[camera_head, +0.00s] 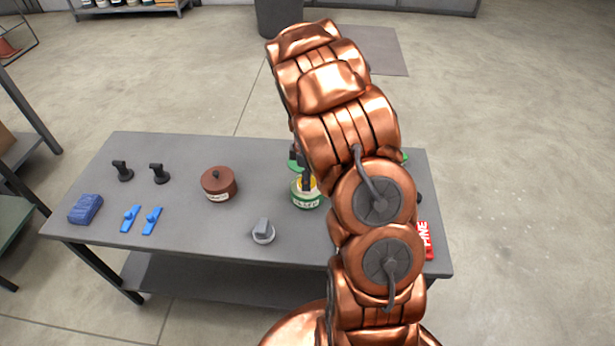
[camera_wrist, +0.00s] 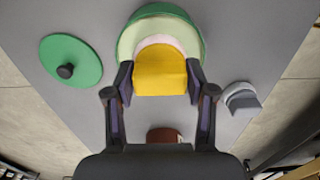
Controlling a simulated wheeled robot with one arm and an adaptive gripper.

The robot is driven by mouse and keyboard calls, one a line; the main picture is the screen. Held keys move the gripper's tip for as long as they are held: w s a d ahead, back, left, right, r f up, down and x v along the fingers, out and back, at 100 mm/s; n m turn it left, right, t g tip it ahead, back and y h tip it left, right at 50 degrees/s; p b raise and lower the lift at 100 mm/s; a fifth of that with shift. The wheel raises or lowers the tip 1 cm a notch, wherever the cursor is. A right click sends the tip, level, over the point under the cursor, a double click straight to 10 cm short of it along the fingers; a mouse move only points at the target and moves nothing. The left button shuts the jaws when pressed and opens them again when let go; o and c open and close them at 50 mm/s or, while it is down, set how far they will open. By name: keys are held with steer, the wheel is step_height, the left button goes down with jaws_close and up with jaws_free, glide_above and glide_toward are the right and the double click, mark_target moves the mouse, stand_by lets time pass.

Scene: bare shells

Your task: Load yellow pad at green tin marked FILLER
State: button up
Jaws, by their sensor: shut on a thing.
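The green tin (camera_head: 306,201) stands open on the grey table, with a pale label too blurred to read surely. In the wrist view its green rim (camera_wrist: 196,32) and a pinkish-white content (camera_wrist: 160,41) show. My gripper (camera_wrist: 160,76) is shut on the yellow pad (camera_wrist: 160,70), one finger on each side. The pad overlaps the near part of the tin's mouth in that view. In the head view a bit of yellow shows at the tin's mouth; I cannot tell whether the pad touches the content. A green lid with a dark knob (camera_wrist: 69,60) lies beside the tin.
A brown lidded pot (camera_head: 219,185) stands left of the tin. A grey block on a round base (camera_head: 263,231) sits in front. Blue clips (camera_head: 141,219), a blue sponge-like block (camera_head: 85,209) and dark knobs are at left. A red item (camera_head: 426,240) is partly behind my arm.

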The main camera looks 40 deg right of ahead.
stand_by(0.5)
steer(key=shift+r, duration=3.5)
